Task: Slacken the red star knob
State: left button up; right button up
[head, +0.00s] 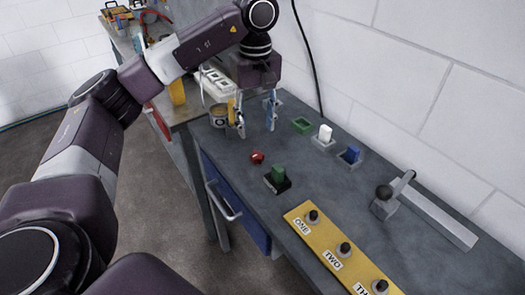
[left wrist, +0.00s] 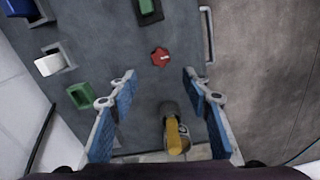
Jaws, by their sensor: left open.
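The red star knob (head: 257,157) sits on the grey bench top, near its front edge. It also shows in the left wrist view (left wrist: 160,57), ahead of the fingertips and roughly midway between them. My left gripper (head: 255,128) is above the bench, behind the knob and apart from it. Its blue-padded fingers (left wrist: 158,88) are spread wide in the left wrist view, with nothing held between them. My right gripper is in neither view.
A green block in a black base (head: 278,175) stands just in front of the knob. Green, white (head: 325,133) and blue (head: 352,153) blocks line the wall side. A yellow panel (head: 335,250) with black knobs lies nearer. A can (head: 218,115) stands beside the gripper.

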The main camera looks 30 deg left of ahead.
aim_at(257, 155)
pick_arm(q)
jog(key=shift+s+d+f, duration=0.1)
jog(key=shift+s+f, duration=0.05)
jog(key=shift+f, duration=0.25)
jog(key=shift+s+d+f, duration=0.1)
jog(key=shift+s+f, duration=0.05)
jog(key=shift+f, duration=0.25)
notch_tip(257, 155, down, 6)
jog(key=shift+f+p, duration=0.1)
jog(key=shift+p, duration=0.35)
jog(key=shift+f, duration=0.4)
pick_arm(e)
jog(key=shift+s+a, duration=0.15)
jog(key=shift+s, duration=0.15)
pick_arm(q)
jog(key=shift+c, duration=0.3)
jog(key=c, duration=1.1)
